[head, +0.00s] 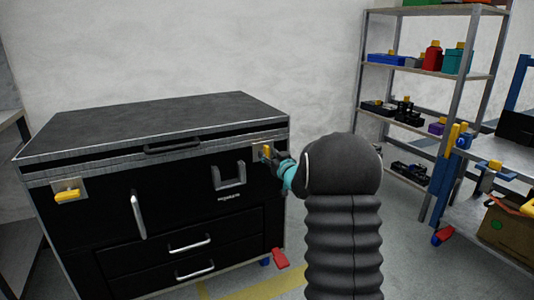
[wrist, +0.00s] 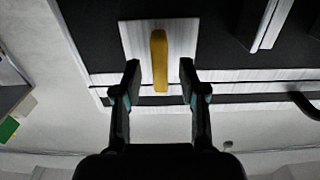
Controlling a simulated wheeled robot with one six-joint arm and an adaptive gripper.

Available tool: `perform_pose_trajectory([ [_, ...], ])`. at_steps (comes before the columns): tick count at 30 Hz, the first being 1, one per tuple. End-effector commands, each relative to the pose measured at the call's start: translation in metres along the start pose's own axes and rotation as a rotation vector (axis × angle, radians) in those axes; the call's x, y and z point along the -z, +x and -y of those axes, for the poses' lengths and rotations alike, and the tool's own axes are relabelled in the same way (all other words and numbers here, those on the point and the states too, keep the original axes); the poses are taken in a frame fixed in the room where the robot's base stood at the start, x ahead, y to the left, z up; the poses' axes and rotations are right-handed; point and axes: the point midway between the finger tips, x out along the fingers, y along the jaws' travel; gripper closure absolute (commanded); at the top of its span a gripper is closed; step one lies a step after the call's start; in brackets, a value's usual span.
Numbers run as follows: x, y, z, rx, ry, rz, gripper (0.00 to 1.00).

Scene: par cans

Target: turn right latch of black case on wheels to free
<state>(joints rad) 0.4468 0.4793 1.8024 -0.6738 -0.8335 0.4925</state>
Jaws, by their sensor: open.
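The black case on wheels (head: 85,235) stands against the wall with its lid closed. Its right latch (head: 266,150) has a yellow handle on a metal plate at the upper right corner of the front. In the wrist view the yellow handle (wrist: 159,60) points along the view's vertical, at right angles to the case's metal edge strip. My gripper (head: 275,158) is at this latch, partly hiding it in the head view. In the wrist view my gripper (wrist: 160,66) is open, with one finger on each side of the handle and a gap on both sides.
The left latch (head: 67,195) has its yellow handle lying roughly level. A shelf rack (head: 430,68) with bins and bottles stands at the back right, beside a workbench (head: 490,165) with a cardboard box (head: 508,238) below. Some floor right of the case is free.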

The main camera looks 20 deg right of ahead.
Motion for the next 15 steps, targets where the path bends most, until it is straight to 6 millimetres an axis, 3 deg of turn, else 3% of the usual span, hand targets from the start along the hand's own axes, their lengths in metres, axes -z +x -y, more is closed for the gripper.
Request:
perform_pose_trajectory([
  [6,0.000,0.019,0.001,0.001,0.000,0.000,0.58],
  [15,0.000,0.022,0.000,0.000,0.000,0.000,0.58],
])
